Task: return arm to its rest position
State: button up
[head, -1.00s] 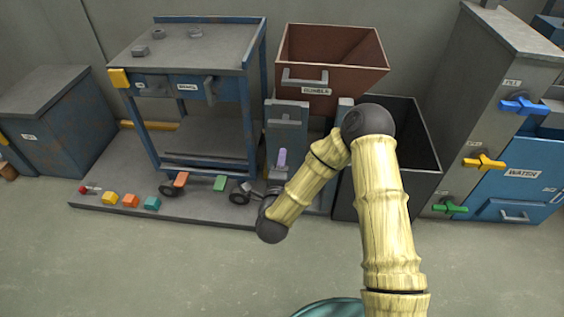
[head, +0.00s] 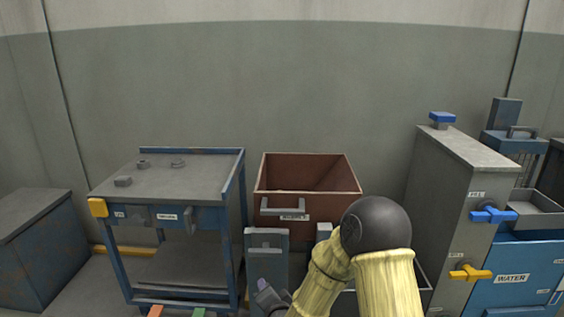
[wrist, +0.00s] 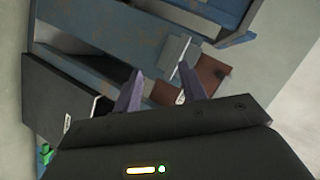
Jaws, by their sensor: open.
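My gripper (wrist: 160,84) shows in the wrist view as two purple fingers standing apart, with nothing held between them. In the head view my gripper (head: 266,294) is low in the picture, in front of the grey post below the brown bin, partly cut by the lower edge. My tan arm is bent, with its dark round elbow in front of the bin's lower right.
A blue-framed workbench (head: 172,215) stands left of the brown bin (head: 310,212). A grey cabinet with blue and yellow valve handles (head: 465,200) and a blue WATER unit (head: 515,278) stand right. A dark open container is mostly hidden behind my arm.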

jog(key=s+d+r+n+g+h+p, duration=0.1)
jog(key=s+d+r+n+g, duration=0.25)
jog(key=s+d, duration=0.3)
jog(key=s+d+r+n+g+h+p, duration=0.1)
jog(key=s+d+r+n+g+h, duration=0.1)
jog(key=s+d+g, duration=0.35)
jog(key=s+d+r+n+g+h, duration=0.1)
jog(key=s+d+r+n+g, duration=0.15)
jog(key=s+d, duration=0.55)
notch_tip(320, 180, up, 37)
jog(key=s+a+p, duration=0.1)
jog(key=p, duration=3.6)
jog(key=shift+f+n+t, duration=0.15)
jog(key=shift+n+t, duration=0.15)
jog(key=shift+t, duration=0.15)
